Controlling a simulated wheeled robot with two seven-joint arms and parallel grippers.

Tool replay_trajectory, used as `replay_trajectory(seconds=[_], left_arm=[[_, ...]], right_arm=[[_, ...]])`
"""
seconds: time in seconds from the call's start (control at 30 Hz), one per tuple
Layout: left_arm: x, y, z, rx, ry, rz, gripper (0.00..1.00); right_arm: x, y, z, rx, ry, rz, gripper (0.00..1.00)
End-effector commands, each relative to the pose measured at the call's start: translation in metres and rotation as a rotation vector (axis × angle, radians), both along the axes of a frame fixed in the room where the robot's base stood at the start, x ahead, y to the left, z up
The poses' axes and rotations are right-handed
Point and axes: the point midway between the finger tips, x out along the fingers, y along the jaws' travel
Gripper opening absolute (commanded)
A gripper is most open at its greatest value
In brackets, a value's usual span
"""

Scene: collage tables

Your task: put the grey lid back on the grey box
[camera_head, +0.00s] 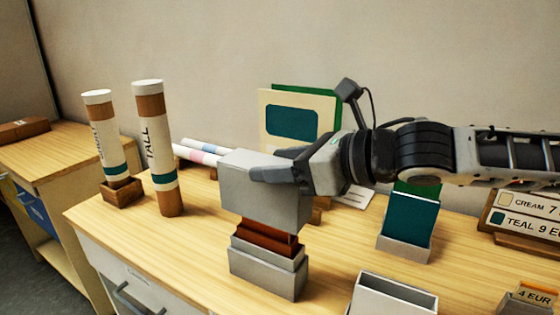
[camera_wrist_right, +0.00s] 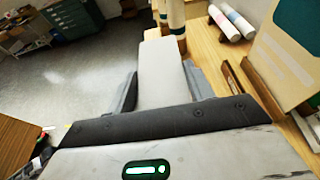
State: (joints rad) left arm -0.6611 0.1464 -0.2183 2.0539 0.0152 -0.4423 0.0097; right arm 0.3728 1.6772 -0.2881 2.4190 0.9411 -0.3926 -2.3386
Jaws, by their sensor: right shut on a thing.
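The grey lid (camera_head: 262,190) is a tall grey block-shaped cover, held roughly upright in my right gripper (camera_head: 272,166). The gripper comes from the right and is shut on the lid's sides. In the right wrist view the lid (camera_wrist_right: 162,72) shows as a pale grey top between the two fingers. The grey box (camera_head: 268,279) stands on the table directly below, with brown contents (camera_head: 266,243) rising from it. The lid's lower edge is just over the top of the brown contents and apart from the box rim; whether it touches the contents I cannot tell. My left gripper is not in view.
Two tall labelled tubes (camera_head: 157,150) stand at the left, one in a wooden holder (camera_head: 123,192). A cream card with a teal panel (camera_head: 292,122) stands behind the lid. A grey holder with teal cards (camera_head: 407,243) and an open grey tray (camera_head: 392,298) are at the right.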

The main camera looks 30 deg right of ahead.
Motion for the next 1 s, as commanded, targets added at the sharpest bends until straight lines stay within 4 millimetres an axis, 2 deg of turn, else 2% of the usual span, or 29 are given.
replay_trajectory(seconds=[0.37,1.0], left_arm=[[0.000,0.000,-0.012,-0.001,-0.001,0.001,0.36],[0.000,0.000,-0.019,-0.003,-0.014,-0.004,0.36]], right_arm=[[0.000,0.000,-0.018,0.001,0.001,0.001,0.30],[0.000,0.000,-0.040,0.001,0.001,0.001,0.30]])
